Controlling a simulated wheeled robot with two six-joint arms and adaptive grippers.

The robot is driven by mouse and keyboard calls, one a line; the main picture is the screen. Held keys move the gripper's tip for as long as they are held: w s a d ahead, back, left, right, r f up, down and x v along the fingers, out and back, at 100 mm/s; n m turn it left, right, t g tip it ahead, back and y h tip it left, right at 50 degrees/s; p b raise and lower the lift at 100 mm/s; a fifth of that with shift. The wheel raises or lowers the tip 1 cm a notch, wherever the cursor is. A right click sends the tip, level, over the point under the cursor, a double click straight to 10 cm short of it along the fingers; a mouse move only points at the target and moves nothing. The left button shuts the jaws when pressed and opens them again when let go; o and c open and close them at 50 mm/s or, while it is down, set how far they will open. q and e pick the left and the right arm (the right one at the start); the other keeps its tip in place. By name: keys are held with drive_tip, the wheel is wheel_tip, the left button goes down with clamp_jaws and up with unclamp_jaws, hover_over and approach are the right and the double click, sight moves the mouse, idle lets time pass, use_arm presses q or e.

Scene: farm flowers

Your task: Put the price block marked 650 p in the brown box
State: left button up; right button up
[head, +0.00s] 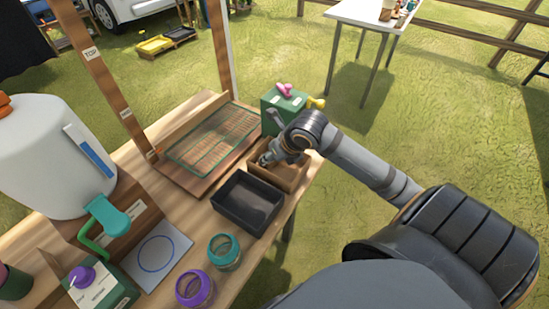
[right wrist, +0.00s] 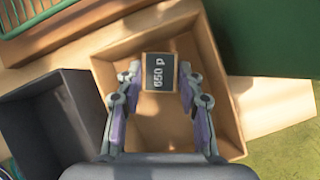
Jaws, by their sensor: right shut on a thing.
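The price block (right wrist: 160,74) is small and dark-faced with light edges, and reads 650 p. My right gripper (right wrist: 158,84) is shut on it and holds it over the inside of the brown box (right wrist: 222,120). Whether the block touches the box floor is unclear. In the head view the right gripper (head: 268,158) reaches into the brown box (head: 294,184) from above, and the block is hidden there. My left gripper is not in view.
A black box (head: 266,225) stands beside the brown box. A green box (head: 272,102) with pink and yellow handles is behind it. A slatted rack (head: 213,141), two jars (head: 224,251) and a white dispenser (head: 50,155) share the wooden table.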

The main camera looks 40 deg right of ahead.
drive_tip(key=shift+s+r, duration=0.1)
drive_tip(key=shift+s, duration=0.05)
drive_tip(key=o, duration=0.8)
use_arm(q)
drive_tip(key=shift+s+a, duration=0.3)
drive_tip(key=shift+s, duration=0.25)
use_arm(e)
drive_tip(key=shift+o, duration=1.1)
